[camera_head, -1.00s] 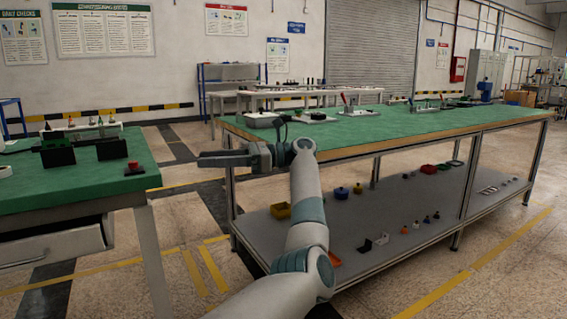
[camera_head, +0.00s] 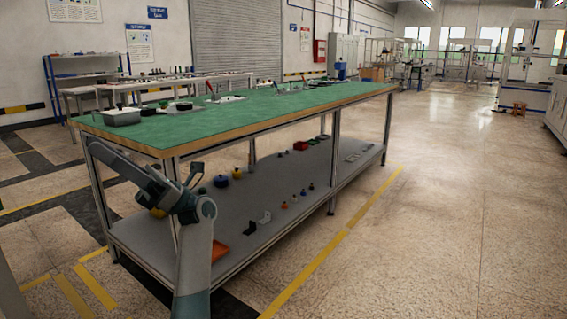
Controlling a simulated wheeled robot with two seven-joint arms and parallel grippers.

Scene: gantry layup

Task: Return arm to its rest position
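My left arm (camera_head: 195,250) comes up from the bottom of the head view, left of the middle, and bends at a grey-and-teal joint. From there my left gripper (camera_head: 95,146) reaches up and to the left, in front of the near left end of the green-topped workbench (camera_head: 230,112). It shows mostly side-on and dark, so I cannot tell how far its fingers are apart. I see nothing held in it. Whether it touches the bench leg behind it I cannot tell. My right gripper is out of view.
The bench's lower shelf (camera_head: 270,212) carries small parts, including an orange tray (camera_head: 220,251) and a blue knob-like piece (camera_head: 221,181). A grey tray (camera_head: 122,117) sits on the bench top. The floor to the right of the bench is wide and clear.

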